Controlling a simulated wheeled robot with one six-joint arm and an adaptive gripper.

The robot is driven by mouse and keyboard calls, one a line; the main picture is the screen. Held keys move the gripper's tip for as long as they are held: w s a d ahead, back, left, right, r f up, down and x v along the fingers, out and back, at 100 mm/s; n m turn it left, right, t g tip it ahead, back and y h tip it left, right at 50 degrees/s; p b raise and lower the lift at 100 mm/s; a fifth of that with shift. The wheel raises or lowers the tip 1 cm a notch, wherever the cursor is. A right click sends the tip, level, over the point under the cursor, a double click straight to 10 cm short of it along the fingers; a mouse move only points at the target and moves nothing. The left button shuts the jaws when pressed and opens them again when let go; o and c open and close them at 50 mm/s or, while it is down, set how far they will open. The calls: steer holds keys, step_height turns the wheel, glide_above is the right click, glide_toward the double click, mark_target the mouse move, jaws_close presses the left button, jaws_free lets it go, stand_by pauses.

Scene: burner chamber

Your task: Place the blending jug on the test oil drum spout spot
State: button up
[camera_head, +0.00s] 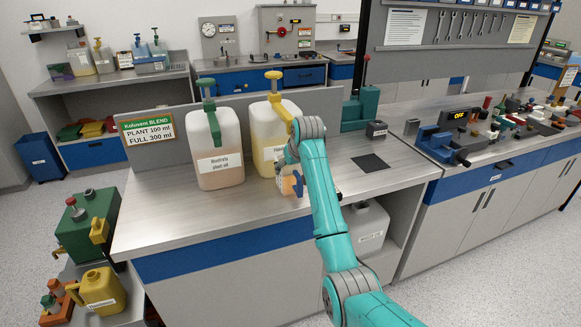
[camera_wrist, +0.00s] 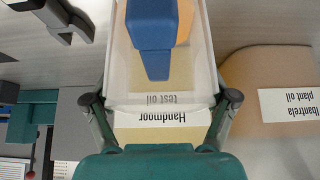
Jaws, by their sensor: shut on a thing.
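My gripper (camera_wrist: 160,105) is shut on the blending jug (camera_wrist: 204,70), a pale see-through vessel seen close up in the wrist view. A blue part (camera_wrist: 152,35) shows within its outline. In the head view the jug (camera_head: 287,186) is small, in front of the test oil drum (camera_head: 268,125), partly hidden by my arm. That drum is pale yellow with a yellow pump top and spout (camera_head: 280,108). Its label (camera_wrist: 160,119) shows upside down behind the jug in the wrist view. The spout spot is not clearly visible, and I cannot tell whether the jug touches the bench.
The plant oil drum (camera_head: 220,150) with a green pump stands just left of the test oil drum. A dark square pad (camera_head: 370,162) and a small dark block (camera_head: 376,129) lie to the right. The bench front (camera_head: 190,223) is clear.

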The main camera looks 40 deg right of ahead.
steer(key=o, duration=1.3)
steer(key=shift+s+r, duration=0.2)
steer(key=shift+r, duration=0.3)
steer(key=v, duration=1.1)
steer(key=shift+a, duration=0.1)
steer(key=shift+s, duration=0.1)
